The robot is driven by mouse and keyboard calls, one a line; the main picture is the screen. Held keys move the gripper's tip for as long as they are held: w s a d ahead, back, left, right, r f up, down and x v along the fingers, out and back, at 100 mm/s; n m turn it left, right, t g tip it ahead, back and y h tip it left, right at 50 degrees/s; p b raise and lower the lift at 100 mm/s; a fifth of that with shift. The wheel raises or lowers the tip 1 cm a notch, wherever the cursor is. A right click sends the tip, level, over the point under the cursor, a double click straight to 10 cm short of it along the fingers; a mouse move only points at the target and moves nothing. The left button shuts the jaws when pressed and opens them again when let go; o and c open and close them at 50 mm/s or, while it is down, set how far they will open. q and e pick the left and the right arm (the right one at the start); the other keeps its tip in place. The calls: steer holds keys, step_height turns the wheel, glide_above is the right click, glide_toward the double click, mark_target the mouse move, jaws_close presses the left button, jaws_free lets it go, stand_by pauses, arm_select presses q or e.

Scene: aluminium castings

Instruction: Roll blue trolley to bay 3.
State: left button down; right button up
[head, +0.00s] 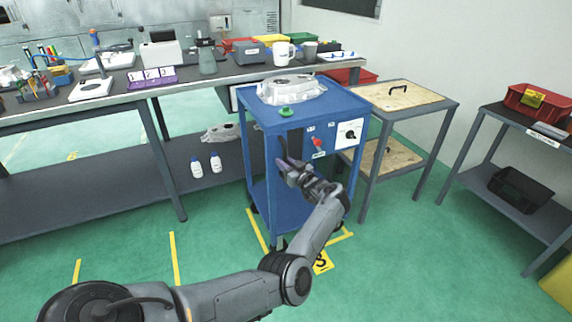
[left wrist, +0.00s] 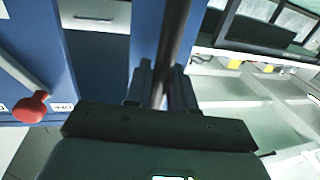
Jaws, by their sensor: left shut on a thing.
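The blue trolley (head: 275,205) stands upright on the green floor in front of the long workbench. The trolley's far wheels are hidden. My right gripper is out of view.
The workbench (head: 130,97) with tools runs behind and to the left. A wood-topped grey stand (head: 402,96) is close on the trolley's right. A grey shelf table (head: 525,170) with a red bin stands farther right. Floor at the front left is clear.

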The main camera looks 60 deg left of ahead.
arm_select(q)
steer(key=c, duration=1.2)
jaws_free()
steer(key=shift+f, duration=0.2)
steer(key=shift+c, duration=0.2)
steer(key=shift+o, duration=0.7)
steer(key=shift+s+a+r, duration=0.1)
steer(key=shift+a+r, duration=0.05)
steer(key=w+d+p, duration=0.1)
steer(key=d+p, duration=0.3)
steer(key=d, duration=0.6)
steer(key=shift+w+d, duration=0.25)
steer(key=shift+d, duration=0.1)
